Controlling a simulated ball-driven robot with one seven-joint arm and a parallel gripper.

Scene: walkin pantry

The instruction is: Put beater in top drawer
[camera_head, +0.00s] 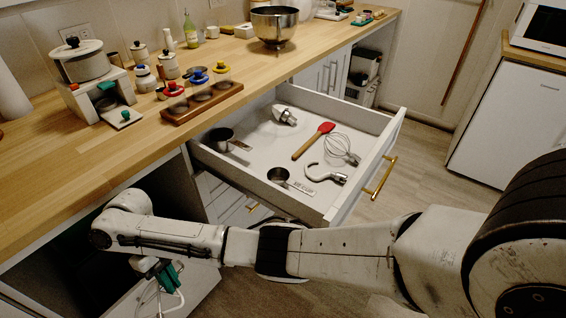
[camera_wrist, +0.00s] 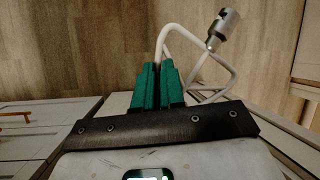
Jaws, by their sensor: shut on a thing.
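The white beater (camera_wrist: 207,70) is a looped flat frame with a metal socket end. My gripper (camera_wrist: 158,75), with green fingers, is shut on its frame in the wrist view. In the head view the beater (camera_head: 176,300) hangs below my gripper (camera_head: 170,278), low at the left, in front of the counter and left of the open top drawer (camera_head: 264,155). The drawer is pulled out and holds a red spatula, a whisk, a dough hook, measuring cups and a metal-and-white tool. Part of the beater is hidden behind the fingers.
The wooden counter (camera_head: 130,150) above carries a pot, jars, a spice rack and a steel bowl (camera_head: 275,25). My arm crosses in front of the drawer. The drawer has free room in its middle left. Another open compartment lies below the counter at left.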

